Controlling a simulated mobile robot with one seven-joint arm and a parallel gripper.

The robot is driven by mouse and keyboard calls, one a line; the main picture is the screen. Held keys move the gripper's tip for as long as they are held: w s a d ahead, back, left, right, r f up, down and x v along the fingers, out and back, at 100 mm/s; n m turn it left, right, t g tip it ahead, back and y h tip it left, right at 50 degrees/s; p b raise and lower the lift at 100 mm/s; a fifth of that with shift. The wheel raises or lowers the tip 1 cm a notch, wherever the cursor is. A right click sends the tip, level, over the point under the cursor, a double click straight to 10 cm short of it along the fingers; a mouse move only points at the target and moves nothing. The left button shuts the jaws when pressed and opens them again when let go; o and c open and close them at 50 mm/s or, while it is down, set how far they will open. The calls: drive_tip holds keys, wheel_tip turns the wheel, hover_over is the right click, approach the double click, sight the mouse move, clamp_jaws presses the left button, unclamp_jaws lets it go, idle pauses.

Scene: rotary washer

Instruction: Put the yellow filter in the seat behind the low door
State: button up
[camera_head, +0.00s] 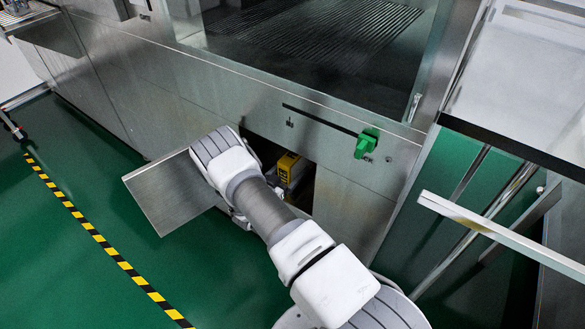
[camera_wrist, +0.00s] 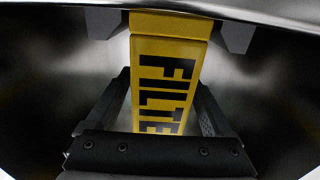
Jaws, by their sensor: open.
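The yellow filter (camera_head: 290,168) shows partly inside the dark low opening (camera_head: 302,200) in the washer's front. In the wrist view, the yellow filter (camera_wrist: 165,75), with black lettering, reaches in between two dark grey blocks (camera_wrist: 237,35). My gripper (camera_wrist: 163,80) is open, with one finger on each side of the filter and visible gaps between. The filter's near end is hidden behind the gripper's body. The low door (camera_head: 170,193) stands open to the left of the opening. My arm covers part of the door and opening in the head view.
A green handle (camera_head: 367,143) sits on a slot in the panel above the opening. A wash chamber with a ribbed floor (camera_head: 315,35) lies above. Metal rails (camera_head: 500,235) stand at the right. The green floor is clear at left, with a yellow-black stripe (camera_head: 95,232).

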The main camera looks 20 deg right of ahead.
drive_tip(key=shift+r, duration=0.2)
drive_tip(key=p+v, duration=0.2)
drive_tip(key=v, duration=0.8)
drive_tip(key=shift+s+a, duration=0.2)
drive_tip(key=shift+a, duration=0.1)
drive_tip(key=shift+s+a+p, duration=0.3)
drive_tip(key=shift+s+a, duration=0.1)
drive_tip(key=shift+a, duration=0.15)
